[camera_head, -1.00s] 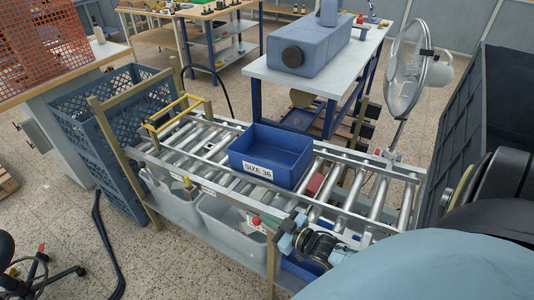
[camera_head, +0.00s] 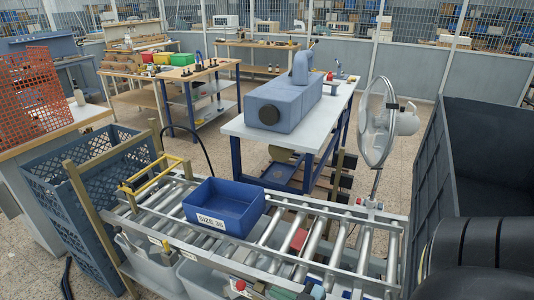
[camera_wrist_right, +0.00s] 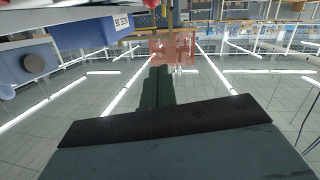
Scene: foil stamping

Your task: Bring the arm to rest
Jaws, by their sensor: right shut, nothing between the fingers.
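My right gripper (camera_wrist_right: 157,88) shows in the wrist view as dark fingers side by side, shut with nothing between them. In the head view only a small part of the right gripper (camera_head: 313,291) shows at the bottom edge, by the front of the roller conveyor; the rest is cut off. My dark right arm (camera_head: 470,262) fills the lower right corner. A blue bin labelled SIZE 36 (camera_head: 222,207) stands upright on the conveyor (camera_head: 270,242), to the left of and beyond the gripper, and looks empty. My left gripper is not in view.
A large dark grey container (camera_head: 432,150) stands close on the right, near my arm. A fan (camera_head: 375,125) is behind the conveyor's right end. Grey tubs (camera_head: 150,268) sit under the conveyor. A blue machine (camera_head: 285,105) stands on a white table beyond. A blue crate (camera_head: 75,185) is at left.

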